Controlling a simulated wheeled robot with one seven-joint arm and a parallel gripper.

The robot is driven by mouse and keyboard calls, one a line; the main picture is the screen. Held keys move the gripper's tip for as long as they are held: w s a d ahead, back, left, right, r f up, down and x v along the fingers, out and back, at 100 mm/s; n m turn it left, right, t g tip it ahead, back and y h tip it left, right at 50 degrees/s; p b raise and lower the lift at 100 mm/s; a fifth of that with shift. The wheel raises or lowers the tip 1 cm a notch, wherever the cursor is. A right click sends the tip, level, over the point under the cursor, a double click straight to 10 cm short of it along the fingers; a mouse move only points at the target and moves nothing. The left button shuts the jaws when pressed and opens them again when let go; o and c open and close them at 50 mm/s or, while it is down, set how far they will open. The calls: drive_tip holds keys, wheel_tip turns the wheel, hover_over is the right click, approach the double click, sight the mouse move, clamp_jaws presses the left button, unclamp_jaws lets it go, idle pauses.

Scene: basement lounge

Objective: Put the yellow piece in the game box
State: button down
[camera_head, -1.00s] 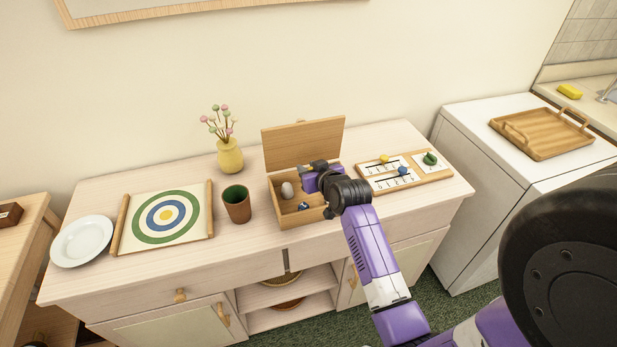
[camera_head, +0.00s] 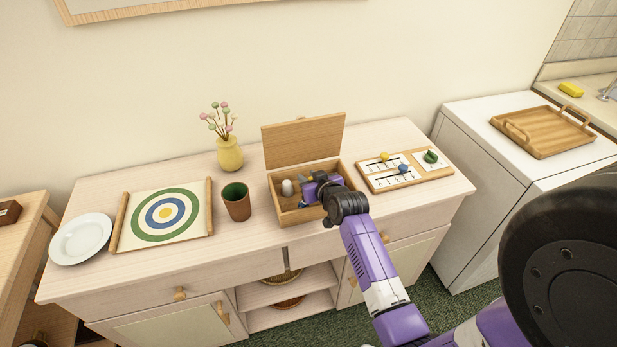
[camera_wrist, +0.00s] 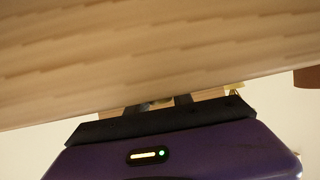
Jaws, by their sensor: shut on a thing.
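The game box (camera_head: 290,218) is a wooden box on the sideboard, with its lid (camera_head: 303,141) standing up at the back. A grey egg-shaped thing (camera_head: 287,187) and a small blue thing lie inside it. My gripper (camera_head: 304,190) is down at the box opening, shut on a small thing. The fingers and purple wrist hide most of that thing; I cannot tell its colour. In the wrist view, my gripper (camera_wrist: 158,104) shows only a sliver of it between dark fingers. A yellow piece (camera_head: 384,156) sits on the wooden scoring board right of the box.
The scoring board (camera_head: 440,175) also holds a blue piece (camera_head: 403,168) and a green piece (camera_head: 430,156). A brown cup (camera_head: 237,205) stands close left of the box, with a yellow vase (camera_head: 230,155) behind. A target mat (camera_head: 140,205) and white plate (camera_head: 80,240) lie farther left.

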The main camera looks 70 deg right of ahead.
drive_tip(key=shift+f, duration=0.1)
drive_tip(key=c, duration=1.1)
unclamp_jaws()
